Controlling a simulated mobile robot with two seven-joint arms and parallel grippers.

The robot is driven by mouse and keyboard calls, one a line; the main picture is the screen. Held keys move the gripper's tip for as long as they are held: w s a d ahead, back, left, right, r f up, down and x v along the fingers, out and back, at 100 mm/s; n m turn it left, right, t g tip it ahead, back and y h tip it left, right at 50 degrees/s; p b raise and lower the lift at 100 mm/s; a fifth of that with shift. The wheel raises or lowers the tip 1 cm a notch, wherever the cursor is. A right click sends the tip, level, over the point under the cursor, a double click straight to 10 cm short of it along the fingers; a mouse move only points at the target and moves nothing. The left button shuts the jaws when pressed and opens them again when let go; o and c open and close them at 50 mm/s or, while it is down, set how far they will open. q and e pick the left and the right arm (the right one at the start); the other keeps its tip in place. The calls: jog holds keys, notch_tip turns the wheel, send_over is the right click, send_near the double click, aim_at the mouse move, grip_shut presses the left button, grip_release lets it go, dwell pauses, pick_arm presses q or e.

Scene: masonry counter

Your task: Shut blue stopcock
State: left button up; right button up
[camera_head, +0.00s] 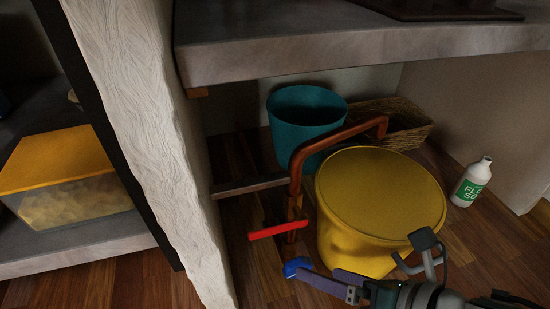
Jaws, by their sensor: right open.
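The blue stopcock (297,267) is a small blue handle low on a copper pipe (296,185), just above the wooden floor. A red lever (277,231) sits above it on the same pipe and points left. My right gripper (318,276) comes in from the lower right, open, with its purplish-grey fingers close to the right side of the blue handle. One fingertip overlaps the handle's edge in the picture; I cannot tell whether they touch. The valve body behind the blue handle is hardly visible. My left gripper is not in view.
A yellow lidded bucket (380,195) stands right beside the pipe, close to my right arm. A teal bin (305,112) and wicker basket (400,122) are behind. A white bottle (471,182) stands right. The counter slab (350,45) overhangs; a rough white pillar (150,130) bounds the left.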

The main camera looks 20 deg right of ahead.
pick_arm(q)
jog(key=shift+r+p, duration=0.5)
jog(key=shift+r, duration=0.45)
pick_arm(e)
jog(key=v, duration=0.2)
jog(key=shift+s+d+r, duration=0.15)
jog(key=shift+s+r, duration=0.1)
jog(key=a+r+n+h+p, duration=0.1)
jog(key=a+n+h+p, duration=0.2)
jog(key=a+h+p, duration=0.15)
pick_arm(q)
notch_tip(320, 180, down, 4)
jog(key=b, duration=0.8)
jog(key=shift+b, duration=0.3)
pick_arm(e)
jog(key=shift+h, duration=0.45)
jog(key=x, duration=0.9)
jog(key=shift+d+f, duration=0.1)
jog(key=shift+f, duration=0.2)
